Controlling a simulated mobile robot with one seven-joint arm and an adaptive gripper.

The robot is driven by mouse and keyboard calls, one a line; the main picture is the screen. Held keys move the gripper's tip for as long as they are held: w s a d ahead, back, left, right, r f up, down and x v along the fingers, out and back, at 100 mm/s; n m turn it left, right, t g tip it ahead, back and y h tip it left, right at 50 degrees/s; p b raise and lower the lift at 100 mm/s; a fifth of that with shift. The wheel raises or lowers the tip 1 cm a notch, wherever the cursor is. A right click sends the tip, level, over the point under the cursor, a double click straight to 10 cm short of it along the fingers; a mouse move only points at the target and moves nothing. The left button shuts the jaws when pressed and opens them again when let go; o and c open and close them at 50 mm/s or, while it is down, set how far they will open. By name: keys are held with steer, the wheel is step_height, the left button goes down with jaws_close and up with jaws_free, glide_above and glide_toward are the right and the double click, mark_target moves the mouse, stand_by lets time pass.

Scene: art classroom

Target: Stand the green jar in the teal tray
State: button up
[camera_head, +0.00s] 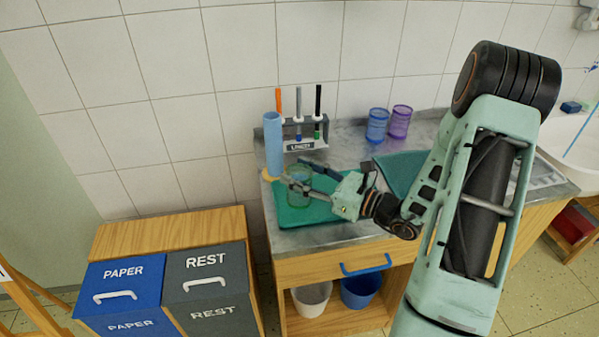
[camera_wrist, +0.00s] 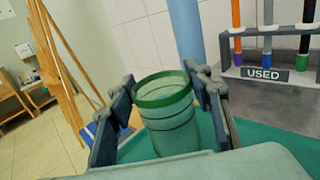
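The green jar (camera_head: 299,190) is see-through with a darker green rim and looks upright. In the wrist view the jar (camera_wrist: 170,118) is between my two fingers, whose tips meet its sides near the rim. My gripper (camera_head: 302,178) appears shut on it. The teal tray (camera_head: 310,215) lies on the counter below the jar; in the wrist view its surface (camera_wrist: 265,135) shows behind and beside the jar. The jar is over the tray's left part. I cannot tell whether its base touches the tray, since my gripper hides it.
A tall light-blue cylinder (camera_head: 273,145) stands close behind the jar. Blue (camera_head: 377,125) and purple (camera_head: 399,122) cups stand at the back. Another teal surface (camera_head: 400,168) is partly behind my arm. PAPER and REST bins (camera_head: 205,262) stand left.

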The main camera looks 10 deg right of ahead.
steer(key=shift+o, duration=1.4)
steer(key=shift+r, duration=0.15)
steer(key=shift+s+d, duration=0.15)
steer(key=shift+d, duration=0.05)
steer(key=v, duration=1.1)
steer(key=shift+s+d, duration=0.2)
steer(key=shift+s, duration=0.05)
steer(key=shift+r, duration=0.1)
